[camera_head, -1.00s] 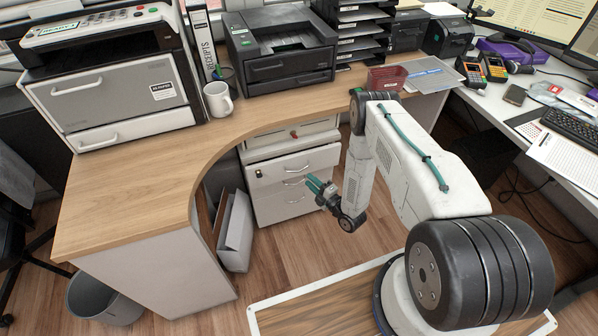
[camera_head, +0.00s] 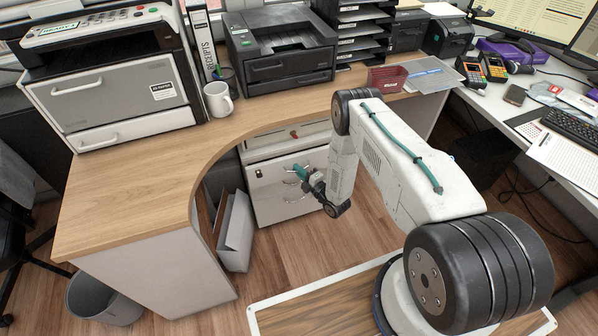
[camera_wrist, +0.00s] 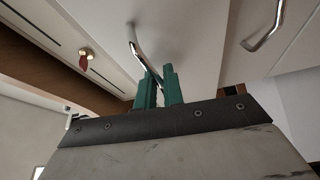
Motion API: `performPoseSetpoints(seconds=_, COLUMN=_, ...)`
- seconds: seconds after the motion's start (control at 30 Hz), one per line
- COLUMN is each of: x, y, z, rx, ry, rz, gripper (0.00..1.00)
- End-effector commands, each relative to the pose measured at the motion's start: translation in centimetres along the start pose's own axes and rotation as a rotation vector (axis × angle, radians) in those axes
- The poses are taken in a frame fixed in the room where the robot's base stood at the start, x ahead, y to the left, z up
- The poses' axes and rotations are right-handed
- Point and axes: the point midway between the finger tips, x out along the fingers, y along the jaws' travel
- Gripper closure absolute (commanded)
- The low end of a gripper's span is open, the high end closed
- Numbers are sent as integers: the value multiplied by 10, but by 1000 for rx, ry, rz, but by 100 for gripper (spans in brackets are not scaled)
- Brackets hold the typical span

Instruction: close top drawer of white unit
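The white drawer unit (camera_head: 262,200) stands under the wooden desk. Its top drawer front (camera_head: 262,175) appears to stand out from the strip above, which holds a lock and red key tag. The drawer's metal handle (camera_wrist: 134,42) also shows in the wrist view. My gripper (camera_head: 300,172) is at this handle in the head view. In the wrist view, its green fingers (camera_wrist: 160,74) are close together, with the handle's end running down between their tips. I cannot tell whether they grip it. The drawer's inside is hidden.
The desk (camera_head: 130,200) overhangs the unit. A grey folder (camera_head: 236,232) stands on the floor left of the drawers. A second handle (camera_wrist: 265,25) shows in the wrist view. The floor (camera_head: 290,245) in front of the unit is clear.

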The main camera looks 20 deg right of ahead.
Motion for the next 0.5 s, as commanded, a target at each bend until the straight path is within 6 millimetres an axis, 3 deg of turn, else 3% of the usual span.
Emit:
performPoseSetpoints(seconds=0.17, x=2, y=-1, z=1, rx=1, ry=0, rz=-2, gripper=100)
performPoseSetpoints(seconds=0.4, x=34, y=-2, z=14, rx=1, ry=-1, rz=-2, gripper=100)
performPoseSetpoints(seconds=0.5, x=37, y=-2, z=16, rx=3, ry=-2, rz=-4, gripper=100)
